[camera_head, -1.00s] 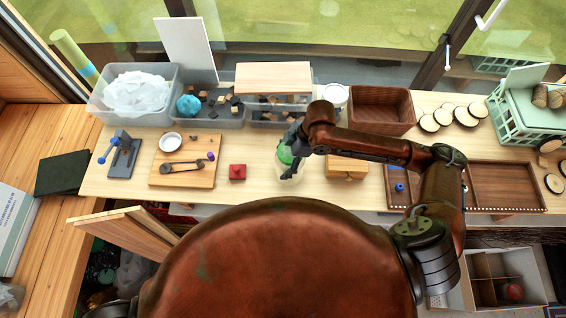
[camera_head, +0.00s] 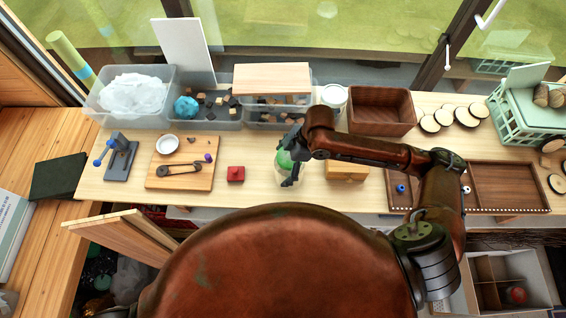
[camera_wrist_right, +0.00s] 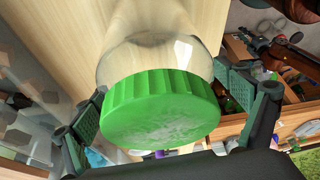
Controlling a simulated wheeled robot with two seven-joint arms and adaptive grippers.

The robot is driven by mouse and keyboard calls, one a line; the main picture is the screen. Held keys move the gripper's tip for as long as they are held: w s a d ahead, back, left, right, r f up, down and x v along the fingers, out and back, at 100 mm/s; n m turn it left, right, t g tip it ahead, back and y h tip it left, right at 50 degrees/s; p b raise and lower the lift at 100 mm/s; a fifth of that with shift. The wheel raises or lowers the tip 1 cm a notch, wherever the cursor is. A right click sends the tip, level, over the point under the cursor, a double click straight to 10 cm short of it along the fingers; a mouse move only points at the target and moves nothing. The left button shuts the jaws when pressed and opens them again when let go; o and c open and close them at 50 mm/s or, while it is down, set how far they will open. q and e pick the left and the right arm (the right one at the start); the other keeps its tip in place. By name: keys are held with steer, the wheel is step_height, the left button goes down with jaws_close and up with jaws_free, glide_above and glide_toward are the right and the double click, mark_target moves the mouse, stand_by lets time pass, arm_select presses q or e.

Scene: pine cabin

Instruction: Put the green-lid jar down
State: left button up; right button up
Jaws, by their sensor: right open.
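My right gripper (camera_head: 293,153) is at the jar. Its fingers (camera_wrist_right: 163,100) are open, one on each side of the lid, with a gap visible at the right finger. My left gripper is not in view.
A wooden board (camera_head: 190,182) with tools lies farther left. Clear bins (camera_head: 212,120) and a dark wooden box (camera_head: 381,112) line the back. A divided tray (camera_head: 510,187) lies right.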

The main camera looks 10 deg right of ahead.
steer(key=shift+r, duration=0.1)
steer(key=b+v, duration=0.1)
steer(key=v, duration=1.1)
steer(key=shift+r, duration=0.15)
